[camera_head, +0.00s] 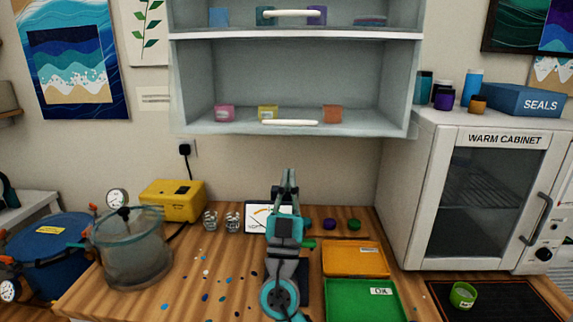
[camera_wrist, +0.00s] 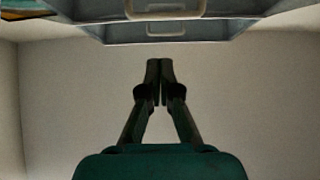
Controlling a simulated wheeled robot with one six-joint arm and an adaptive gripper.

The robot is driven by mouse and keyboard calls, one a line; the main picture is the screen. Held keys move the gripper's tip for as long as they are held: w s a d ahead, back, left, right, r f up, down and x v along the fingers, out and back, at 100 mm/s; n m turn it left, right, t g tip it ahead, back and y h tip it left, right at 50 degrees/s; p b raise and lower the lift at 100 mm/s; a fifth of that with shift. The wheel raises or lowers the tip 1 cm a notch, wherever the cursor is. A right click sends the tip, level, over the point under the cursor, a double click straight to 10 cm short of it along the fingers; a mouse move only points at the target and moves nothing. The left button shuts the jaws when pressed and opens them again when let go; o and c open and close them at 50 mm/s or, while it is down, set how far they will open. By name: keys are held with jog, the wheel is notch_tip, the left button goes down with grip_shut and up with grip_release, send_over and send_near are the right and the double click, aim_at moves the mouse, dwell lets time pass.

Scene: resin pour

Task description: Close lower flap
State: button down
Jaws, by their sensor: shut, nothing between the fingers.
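The wall cabinet (camera_head: 397,125) has two stacked compartments, and the inside of the lower one shows. A pale bar handle (camera_head: 290,122) runs along the lower compartment's bottom edge. I cannot clearly tell the lower flap's panel or its angle. In the wrist view, handles show on grey-blue surfaces at the top, one nearer (camera_wrist: 152,30) and one farther. My gripper (camera_head: 289,173) points upward below the cabinet, apart from it. Its fingertips (camera_wrist: 160,66) are together in the wrist view, with nothing held.
Pink (camera_head: 224,113), yellow (camera_head: 268,112) and orange (camera_head: 332,113) containers stand in the lower compartment. The warm cabinet (camera_head: 425,160) is at right. A clear pot (camera_head: 135,255) and a yellow box (camera_head: 172,200) stand at left.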

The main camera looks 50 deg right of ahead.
aim_at(286, 123)
jog(key=s+r+m+g+h, duration=0.2)
jog(key=s+r+m+g, duration=0.4)
jog(key=g, duration=0.3)
jog(key=w+a+r+n+t+y, duration=0.3)
jog(key=a+n+t+y, duration=0.25)
jog(key=n+y, duration=0.2)
jog(key=w+d, duration=0.8)
jog(key=d, duration=0.2)
jog(key=shift+w+d+r, duration=0.35)
jog(key=shift+r, duration=0.05)
